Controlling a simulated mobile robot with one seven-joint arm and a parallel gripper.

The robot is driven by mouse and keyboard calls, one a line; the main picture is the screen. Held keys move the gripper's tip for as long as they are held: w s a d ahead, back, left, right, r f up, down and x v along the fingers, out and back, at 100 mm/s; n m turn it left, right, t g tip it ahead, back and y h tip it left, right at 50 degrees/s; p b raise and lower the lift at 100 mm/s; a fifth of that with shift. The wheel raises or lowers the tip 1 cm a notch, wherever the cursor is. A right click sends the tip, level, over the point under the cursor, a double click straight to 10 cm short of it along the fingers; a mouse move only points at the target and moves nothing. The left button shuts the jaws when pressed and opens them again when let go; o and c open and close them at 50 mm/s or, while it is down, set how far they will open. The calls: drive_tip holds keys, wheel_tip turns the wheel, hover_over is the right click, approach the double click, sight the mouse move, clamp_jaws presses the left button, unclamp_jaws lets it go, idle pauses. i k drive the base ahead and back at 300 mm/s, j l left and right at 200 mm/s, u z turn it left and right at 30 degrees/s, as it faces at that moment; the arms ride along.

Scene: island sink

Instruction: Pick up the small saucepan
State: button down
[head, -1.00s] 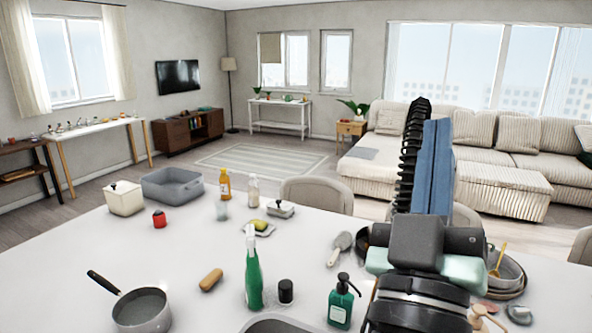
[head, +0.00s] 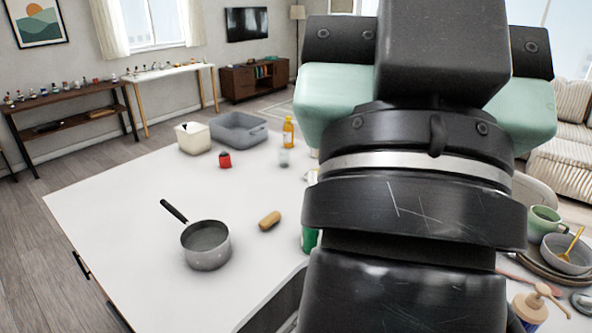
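The small saucepan (head: 206,245) stands upright on the white island top, left of centre in the head view. It is grey metal, and its black handle (head: 174,211) points to the back left. Nothing is seen inside it. My arm fills the middle and right of the view, close to the camera and to the right of the saucepan. My gripper's fingertips are hidden behind or beyond my arm links, so its opening does not show. Nothing of mine touches the saucepan.
A tan oblong item (head: 269,220) lies right of the saucepan. A green bottle (head: 309,239) is partly behind my arm, near the sink edge (head: 275,300). The counter (head: 120,205) left of the saucepan is clear.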

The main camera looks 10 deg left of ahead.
sight(205, 243)
drive_tip(key=i+j, duration=0.2)
drive_tip(key=j, duration=0.3)
drive_tip(key=i+j+z, duration=0.1)
drive_tip(key=j, duration=0.4)
drive_tip(key=i+j, duration=0.25)
drive_tip(key=j, duration=0.25)
drive_tip(key=i+j, duration=0.15)
drive_tip(key=j, duration=0.35)
drive_tip(key=i+j+z, duration=0.1)
drive_tip(key=j, duration=0.45)
drive_tip(key=i+j, duration=0.2)
drive_tip(key=j, duration=0.3)
drive_tip(key=i+j+z, duration=0.1)
drive_tip(key=j, duration=0.4)
drive_tip(key=i+j, duration=0.2)
drive_tip(key=j, duration=0.35)
